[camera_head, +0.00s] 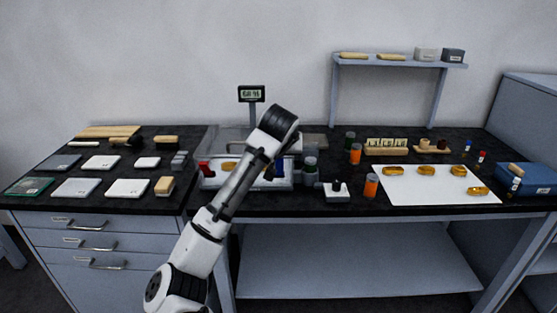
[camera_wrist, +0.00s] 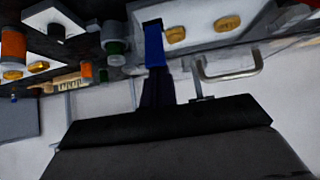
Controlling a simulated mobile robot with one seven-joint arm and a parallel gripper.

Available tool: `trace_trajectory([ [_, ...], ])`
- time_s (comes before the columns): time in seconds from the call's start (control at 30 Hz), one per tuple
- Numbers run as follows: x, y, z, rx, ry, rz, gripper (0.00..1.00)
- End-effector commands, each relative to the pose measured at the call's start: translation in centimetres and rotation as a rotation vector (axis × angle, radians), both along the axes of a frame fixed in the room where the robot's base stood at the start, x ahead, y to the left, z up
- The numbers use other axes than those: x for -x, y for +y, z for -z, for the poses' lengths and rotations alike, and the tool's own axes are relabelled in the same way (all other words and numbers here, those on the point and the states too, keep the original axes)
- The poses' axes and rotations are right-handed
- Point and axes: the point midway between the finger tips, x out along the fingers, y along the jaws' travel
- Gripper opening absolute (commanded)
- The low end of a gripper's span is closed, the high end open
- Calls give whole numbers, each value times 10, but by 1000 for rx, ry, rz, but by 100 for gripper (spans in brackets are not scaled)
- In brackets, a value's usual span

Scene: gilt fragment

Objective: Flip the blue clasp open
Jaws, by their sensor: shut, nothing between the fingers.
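The blue clasp (camera_head: 269,173) is at the right front of a shallow case (camera_head: 215,185) with a clear cover, on the dark bench. My arm crosses in front of the case and partly hides it. In the wrist view, the clasp shows as an upright blue strip (camera_wrist: 154,45) at the pale case edge (camera_wrist: 185,50). My gripper (camera_wrist: 155,75) is shut and empty, its dark fingers close below the strip in the picture. I cannot tell whether they touch it, nor how far the clasp is turned. My gripper is hidden by my arm in the head view.
A red clasp (camera_head: 205,169) is at the case's left side. A bent metal handle (camera_wrist: 230,73) shows in the wrist view. A white sheet (camera_head: 420,187) holds gold fragments.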

Motion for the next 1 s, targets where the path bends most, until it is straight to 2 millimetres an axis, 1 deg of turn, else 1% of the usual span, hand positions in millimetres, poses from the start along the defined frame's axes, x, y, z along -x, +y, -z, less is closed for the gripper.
trace_trajectory([
  [0.03, 3, -1, 9, 2, -26, 2, 0],
  [0.07, 2, 0, 1, 1, -21, 1, 0],
  [0.1, 1, 0, 0, 0, -20, 0, 0],
  [0.37, 0, 0, 0, 1, -18, 1, 0],
  [0.7, -14, 0, 2, 1, -17, 1, 0],
  [1.0, -15, 0, 2, 0, -17, 0, 0],
])
